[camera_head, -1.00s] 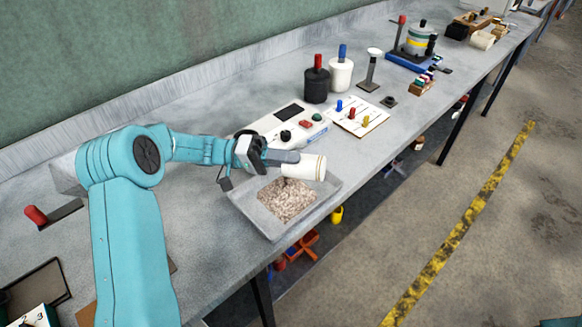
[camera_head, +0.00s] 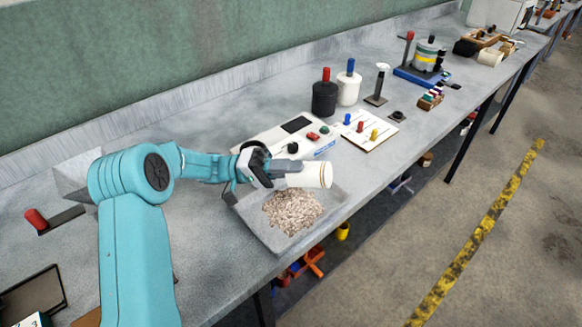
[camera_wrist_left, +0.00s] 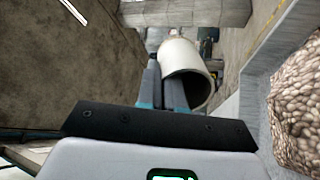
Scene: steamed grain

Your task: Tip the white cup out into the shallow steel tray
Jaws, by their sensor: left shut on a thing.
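The white cup (camera_head: 312,175) lies on its side in my left gripper (camera_head: 287,173), above the shallow steel tray (camera_head: 256,226). Pale steamed grain (camera_head: 291,209) is heaped in the tray. In the left wrist view my left gripper (camera_wrist_left: 172,92) is shut on the white cup (camera_wrist_left: 181,56). The cup's dark mouth is partly visible there, and I cannot tell whether any grain is left inside. The tray's wall (camera_wrist_left: 252,110) and the grain (camera_wrist_left: 300,105) show at the right of that view. My right gripper is not in view.
A control box (camera_head: 285,140) stands behind the tray. A board with coloured pegs (camera_head: 368,133), a black bottle (camera_head: 324,97) and a white bottle (camera_head: 348,88) stand further along the bench. The tray sits near the bench's front edge.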

